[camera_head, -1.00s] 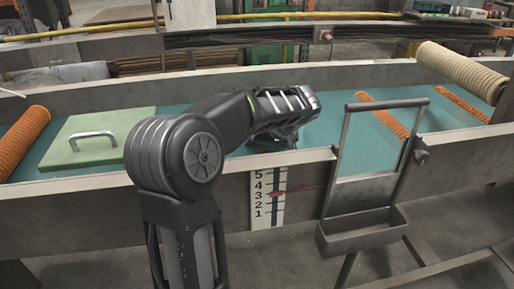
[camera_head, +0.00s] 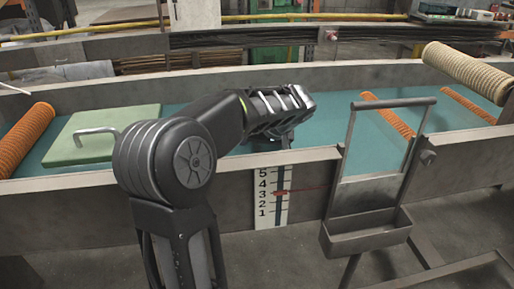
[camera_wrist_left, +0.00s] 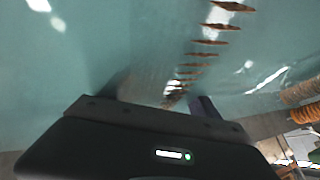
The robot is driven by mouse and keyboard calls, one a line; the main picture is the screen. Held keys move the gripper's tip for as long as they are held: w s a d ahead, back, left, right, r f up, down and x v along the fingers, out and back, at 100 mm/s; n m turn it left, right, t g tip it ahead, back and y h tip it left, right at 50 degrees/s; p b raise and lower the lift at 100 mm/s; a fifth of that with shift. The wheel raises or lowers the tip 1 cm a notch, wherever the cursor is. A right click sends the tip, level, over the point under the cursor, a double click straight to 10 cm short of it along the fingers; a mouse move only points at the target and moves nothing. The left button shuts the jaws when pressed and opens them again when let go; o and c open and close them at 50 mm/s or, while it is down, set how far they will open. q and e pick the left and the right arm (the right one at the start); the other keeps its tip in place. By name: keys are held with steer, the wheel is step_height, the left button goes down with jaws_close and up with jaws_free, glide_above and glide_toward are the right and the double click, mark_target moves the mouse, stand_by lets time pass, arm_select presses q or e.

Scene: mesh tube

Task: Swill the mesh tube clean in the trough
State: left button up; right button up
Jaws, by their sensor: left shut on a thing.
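The trough (camera_head: 230,84) is a long metal channel holding teal water (camera_head: 330,125). My left gripper (camera_head: 280,137) reaches over its near wall and points down at the water. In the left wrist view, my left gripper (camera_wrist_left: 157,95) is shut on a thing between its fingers. I take it for the mesh tube (camera_wrist_left: 186,74), of which a line of brown, diamond-shaped pieces shows, running away from the fingers at the water. The rest of it is hidden by water and gripper, and I cannot tell its full shape. My right gripper is not in view.
A green lid with a metal handle (camera_head: 118,116) lies left in the trough. Orange ribbed tubes lie at left (camera_head: 25,140) and right (camera_head: 388,112). A beige ribbed roll (camera_head: 465,80) rests on the right. A depth gauge (camera_head: 265,198) and framed metal tray (camera_head: 368,238) hang in front.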

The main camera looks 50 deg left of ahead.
arm_select(q)
steer(key=shift+w+d, duration=0.3)
steer(key=shift+w, duration=0.25)
steer(key=shift+w+d, duration=0.3)
steer(key=shift+w, duration=0.2)
steer(key=shift+r, duration=0.15)
step_height(320, 180, up, 20)
steer(key=p, duration=1.4)
